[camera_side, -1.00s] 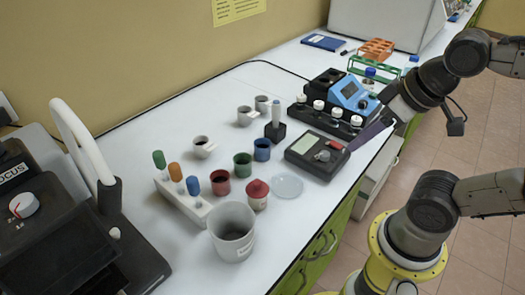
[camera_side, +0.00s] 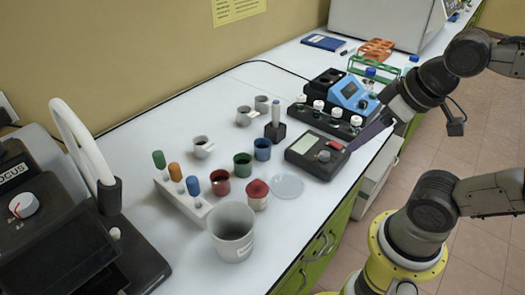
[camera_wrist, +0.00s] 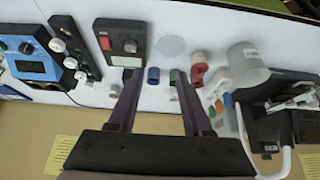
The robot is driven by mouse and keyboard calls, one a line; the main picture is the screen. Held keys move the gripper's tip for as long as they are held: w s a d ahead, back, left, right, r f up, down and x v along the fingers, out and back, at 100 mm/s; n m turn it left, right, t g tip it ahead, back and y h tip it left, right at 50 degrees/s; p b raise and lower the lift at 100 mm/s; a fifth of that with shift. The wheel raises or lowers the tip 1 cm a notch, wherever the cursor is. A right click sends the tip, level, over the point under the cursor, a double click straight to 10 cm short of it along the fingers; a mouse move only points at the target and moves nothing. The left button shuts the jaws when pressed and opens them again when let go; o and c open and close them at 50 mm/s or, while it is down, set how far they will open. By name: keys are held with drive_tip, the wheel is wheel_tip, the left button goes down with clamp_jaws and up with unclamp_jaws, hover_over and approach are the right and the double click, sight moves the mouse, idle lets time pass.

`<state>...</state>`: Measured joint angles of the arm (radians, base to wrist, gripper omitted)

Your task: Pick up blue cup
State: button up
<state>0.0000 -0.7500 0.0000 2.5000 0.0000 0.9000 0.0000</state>
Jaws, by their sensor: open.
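The blue cup (camera_side: 262,149) stands upright on the white bench in the side view, right of the green cup (camera_side: 243,163). In the wrist view the blue cup (camera_wrist: 153,76) shows between the two finger ends, in the middle of the picture. My gripper (camera_wrist: 157,78) is open, with its dark fingers spread and nothing held. In the side view my gripper (camera_side: 370,134) is at the bench's right edge, beside the grey device and well apart from the blue cup.
A grey device with a red button (camera_side: 317,156) lies between my gripper and the blue cup. A pen in a black stand (camera_side: 275,125) is close behind the cup. A red cup (camera_side: 220,182), clear dish (camera_side: 287,186) and large grey beaker (camera_side: 232,232) stand nearer the front.

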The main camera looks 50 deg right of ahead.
drive_tip(key=shift+o, duration=0.3)
drive_tip(key=o, duration=0.6)
drive_tip(key=w+r+m, duration=0.6)
drive_tip(key=m, duration=0.2)
drive_tip(key=m+g+h, duration=0.1)
drive_tip(key=m+g, duration=0.4)
drive_tip(key=m, duration=0.1)
hover_over(262, 145)
drive_tip(key=s+a, duration=0.2)
wheel_tip(262, 145, down, 18)
drive_tip(key=shift+w+d+f, duration=0.15)
drive_tip(key=shift+f, duration=1.3)
drive_tip(key=shift+w+d+f, duration=0.1)
drive_tip(key=shift+w+f, duration=0.05)
drive_tip(key=shift+f, duration=1.25)
